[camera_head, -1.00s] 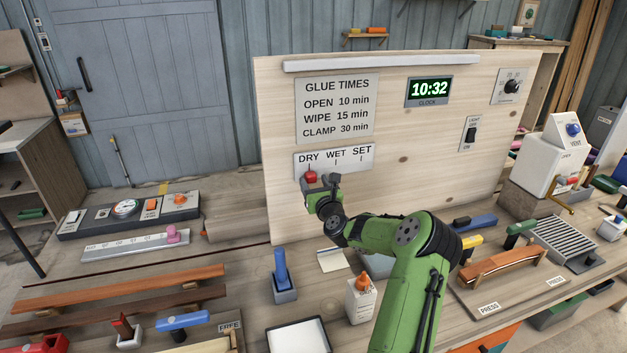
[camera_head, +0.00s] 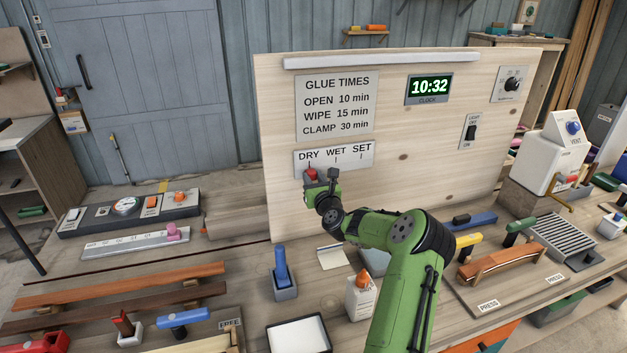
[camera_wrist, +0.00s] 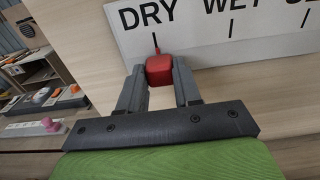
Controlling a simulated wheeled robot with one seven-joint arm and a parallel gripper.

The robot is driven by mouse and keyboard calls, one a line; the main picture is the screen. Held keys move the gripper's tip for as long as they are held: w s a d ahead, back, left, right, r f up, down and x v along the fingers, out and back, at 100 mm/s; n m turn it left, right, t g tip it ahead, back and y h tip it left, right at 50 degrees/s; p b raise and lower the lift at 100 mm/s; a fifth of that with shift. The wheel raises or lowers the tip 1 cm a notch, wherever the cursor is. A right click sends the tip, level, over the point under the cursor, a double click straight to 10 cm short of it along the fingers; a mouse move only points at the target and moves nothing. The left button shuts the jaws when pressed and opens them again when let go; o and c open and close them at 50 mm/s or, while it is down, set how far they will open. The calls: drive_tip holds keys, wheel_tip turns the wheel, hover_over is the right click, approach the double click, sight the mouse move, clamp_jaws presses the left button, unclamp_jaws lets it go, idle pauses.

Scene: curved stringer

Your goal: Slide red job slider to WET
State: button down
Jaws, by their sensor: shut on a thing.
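The red job slider (camera_head: 311,174) is at the DRY mark, at the left end of the white DRY/WET/SET label plate (camera_head: 350,156) on the upright wooden board. My gripper (camera_head: 322,177) is at the slider, in front of the board. In the wrist view the red slider (camera_wrist: 159,69) sits between the two grey fingers of my gripper (camera_wrist: 159,80), which are shut on it. The pointer line of DRY is right above the slider. The WET mark (camera_wrist: 231,25) is to its right. The slider's track is hidden.
The GLUE TIMES sign (camera_head: 337,107) is above the label plate, with the clock (camera_head: 428,90) to its right. Below on the bench are a glue bottle (camera_head: 361,297), a blue-handled tool (camera_head: 283,268) in a holder and a white tray (camera_head: 299,338). The board right of the slider looks clear.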

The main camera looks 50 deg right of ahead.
drive_tip(key=s+d+p, duration=0.1)
drive_tip(key=s+d, duration=0.3)
drive_tip(key=d, duration=0.3)
drive_tip(key=shift+d, duration=0.2)
drive_tip(key=c, duration=0.8)
unclamp_jaws()
drive_tip(key=shift+s, duration=0.1)
drive_tip(key=shift+o, duration=0.2)
drive_tip(key=b+v, duration=0.1)
drive_tip(key=v, duration=1.4)
drive_tip(key=shift+s+a, duration=0.2)
drive_tip(key=shift+s, duration=0.15)
